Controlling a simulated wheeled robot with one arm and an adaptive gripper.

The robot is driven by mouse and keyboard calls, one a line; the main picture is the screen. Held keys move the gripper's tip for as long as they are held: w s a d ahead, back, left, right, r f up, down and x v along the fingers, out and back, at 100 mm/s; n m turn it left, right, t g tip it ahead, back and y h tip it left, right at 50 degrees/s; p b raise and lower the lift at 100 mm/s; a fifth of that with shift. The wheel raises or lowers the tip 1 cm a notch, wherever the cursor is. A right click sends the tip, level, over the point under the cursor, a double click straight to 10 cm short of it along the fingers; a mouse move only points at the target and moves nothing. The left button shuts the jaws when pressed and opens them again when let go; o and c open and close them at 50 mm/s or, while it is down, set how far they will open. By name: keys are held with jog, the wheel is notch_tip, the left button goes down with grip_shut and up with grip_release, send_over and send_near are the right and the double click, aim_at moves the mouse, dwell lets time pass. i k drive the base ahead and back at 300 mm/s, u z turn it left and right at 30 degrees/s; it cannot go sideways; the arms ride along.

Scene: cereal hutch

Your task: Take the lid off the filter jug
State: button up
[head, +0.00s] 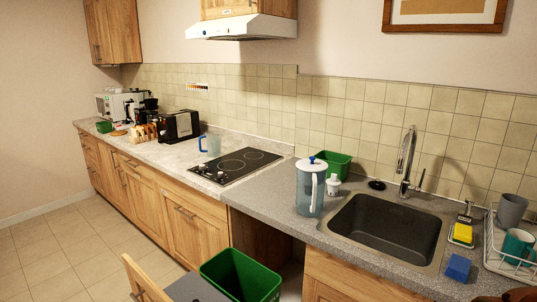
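The filter jug (309,193) stands upright on the grey counter, left of the sink. Its body is clear bluish plastic with a white handle on the side facing right. My gripper is not in view.
A small white item (333,185) and a green box (332,165) stand close behind the jug. The sink (386,232) with its tall tap (407,160) is to the right, the black hob (237,165) to the left. A green bin (240,275) and a wooden chair (145,281) stand below in front.

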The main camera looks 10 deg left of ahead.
aim_at(311, 164)
jog(key=u, duration=0.55)
jog(key=i, duration=1.6)
jog(key=u, duration=0.5)
